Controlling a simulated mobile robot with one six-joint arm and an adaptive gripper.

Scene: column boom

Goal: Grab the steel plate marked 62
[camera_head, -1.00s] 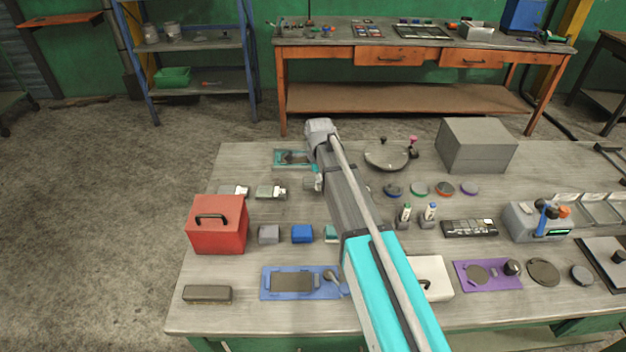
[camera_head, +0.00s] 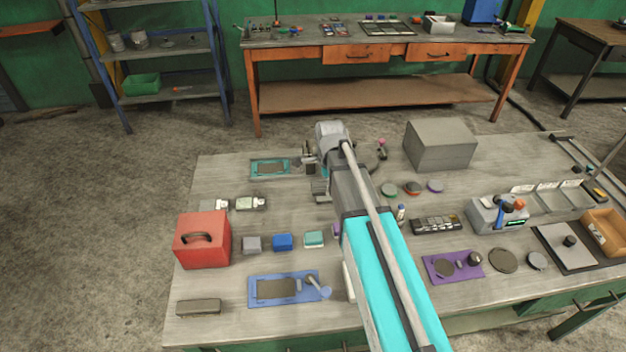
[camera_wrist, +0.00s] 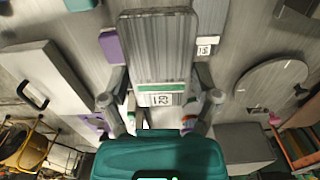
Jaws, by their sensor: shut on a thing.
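My gripper (camera_wrist: 160,85) has its two fingers on either side of a grey steel plate (camera_wrist: 158,45) and is shut on it. The plate stretches away from the fingers, over the table. A white label with a green stripe above it is on its near end; its digits are too blurred to read surely. A second grey plate (camera_wrist: 209,18) with a white label lies lower, just right of the held one in the wrist view. In the head view my gripper (camera_head: 312,168) is over the table, right of the teal tray, and my arm hides much of it.
The workbench (camera_head: 215,330) is crowded. A red box (camera_head: 202,240) stands at the left, a blue tray (camera_head: 255,299) at the front, a grey box (camera_head: 440,144) at the back right and a purple tray (camera_head: 440,276) at the right. A teal tray (camera_head: 257,177) lies at the back left.

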